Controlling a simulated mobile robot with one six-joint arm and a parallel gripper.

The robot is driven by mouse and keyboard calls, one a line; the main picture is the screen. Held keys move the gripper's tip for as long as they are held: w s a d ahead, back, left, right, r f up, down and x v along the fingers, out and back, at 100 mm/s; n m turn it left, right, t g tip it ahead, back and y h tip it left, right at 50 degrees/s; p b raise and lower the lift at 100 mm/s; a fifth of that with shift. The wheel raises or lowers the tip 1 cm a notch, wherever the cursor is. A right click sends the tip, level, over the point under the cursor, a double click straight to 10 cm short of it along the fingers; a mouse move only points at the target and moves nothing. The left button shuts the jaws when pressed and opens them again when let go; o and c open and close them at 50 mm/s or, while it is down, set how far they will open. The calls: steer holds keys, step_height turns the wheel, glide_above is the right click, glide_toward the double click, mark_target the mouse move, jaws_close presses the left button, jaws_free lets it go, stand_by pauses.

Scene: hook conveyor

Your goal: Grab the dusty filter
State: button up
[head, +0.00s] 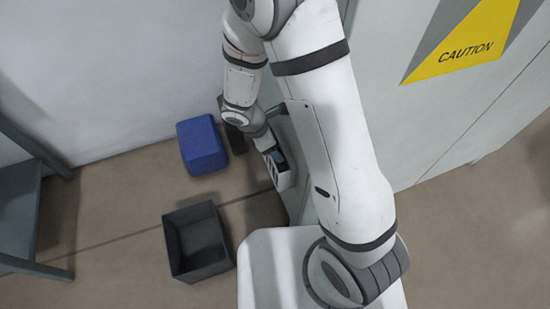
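My arm reaches up and then down on the far side, and its wrist ends beside the grey cabinet. My gripper (272,152) is small and partly hidden by the arm, and I cannot tell if its fingers are open or shut. Right at its end is a white slotted housing (284,180) with dark openings, close to the cabinet's side. A small bluish piece (280,156) shows at its top. I cannot make out a dusty filter for certain, nor whether the gripper touches anything.
A blue bin (202,145) stands by the wall, with a dark object (236,139) beside it. An open, empty-looking dark grey bin (175,258) stands nearer. The grey cabinet (400,120) with a caution sign fills the right. A grey frame (22,205) stands at left.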

steer(key=c, duration=1.2)
